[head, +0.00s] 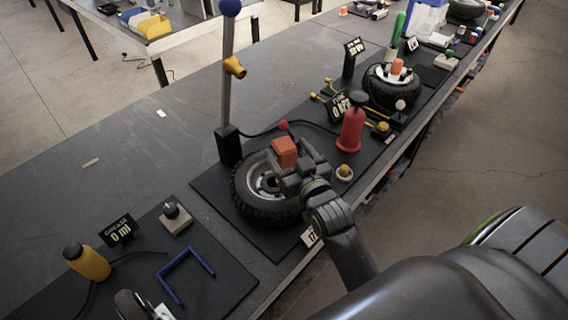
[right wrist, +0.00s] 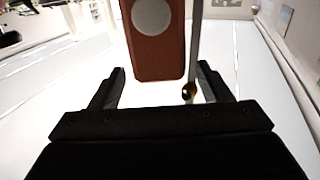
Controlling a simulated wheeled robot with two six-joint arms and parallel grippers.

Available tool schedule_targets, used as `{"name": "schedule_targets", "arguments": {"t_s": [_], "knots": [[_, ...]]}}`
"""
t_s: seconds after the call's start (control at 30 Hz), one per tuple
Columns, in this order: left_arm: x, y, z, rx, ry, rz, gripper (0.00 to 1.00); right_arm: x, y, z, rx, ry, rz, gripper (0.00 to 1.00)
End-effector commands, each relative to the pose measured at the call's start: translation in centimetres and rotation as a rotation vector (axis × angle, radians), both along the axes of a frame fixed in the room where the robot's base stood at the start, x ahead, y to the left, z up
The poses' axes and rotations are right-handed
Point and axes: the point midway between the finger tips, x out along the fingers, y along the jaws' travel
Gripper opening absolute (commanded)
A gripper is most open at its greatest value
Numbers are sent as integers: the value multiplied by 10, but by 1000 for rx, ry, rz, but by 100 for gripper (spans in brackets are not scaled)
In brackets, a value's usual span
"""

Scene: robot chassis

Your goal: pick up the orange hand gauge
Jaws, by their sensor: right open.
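The orange hand gauge (head: 285,152) shows in the head view as an orange block above the near tire (head: 246,190). In the right wrist view the gauge (right wrist: 157,55) is a reddish-brown block with a grey round face, its lower end level with the fingertips. My right gripper (head: 297,168) is just beside the gauge in the head view, over the tire. In the wrist view the jaws (right wrist: 161,74) are open, one finger on each side of the gauge, with gaps showing. My left gripper is not in view.
A grey post (head: 228,85) with a blue top stands behind the tire. A red bottle (head: 352,130) stands to the right. A blue U-shaped piece (head: 186,273) and a yellow bottle (head: 88,262) are at lower left. The table's left middle is mostly clear.

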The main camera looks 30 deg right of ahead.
Motion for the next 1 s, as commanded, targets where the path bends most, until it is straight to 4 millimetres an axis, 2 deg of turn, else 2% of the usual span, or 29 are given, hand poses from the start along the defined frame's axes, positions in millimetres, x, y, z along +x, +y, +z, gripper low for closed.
{"name": "schedule_targets", "arguments": {"t_s": [0.2, 0.33, 0.67, 0.77, 1.0], "knots": [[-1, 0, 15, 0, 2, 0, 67, 27, -2, 2, -3, 0, 1, 71], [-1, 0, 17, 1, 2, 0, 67, 42, -3, 0, -1, 0, 1, 71], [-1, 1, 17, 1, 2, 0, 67, 48, -3, -1, 0, 0, 0, 71], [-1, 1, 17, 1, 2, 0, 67, 48, -3, -1, 0, 0, 0, 60], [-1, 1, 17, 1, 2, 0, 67, 48, -3, -1, 0, 0, 0, 29]]}}
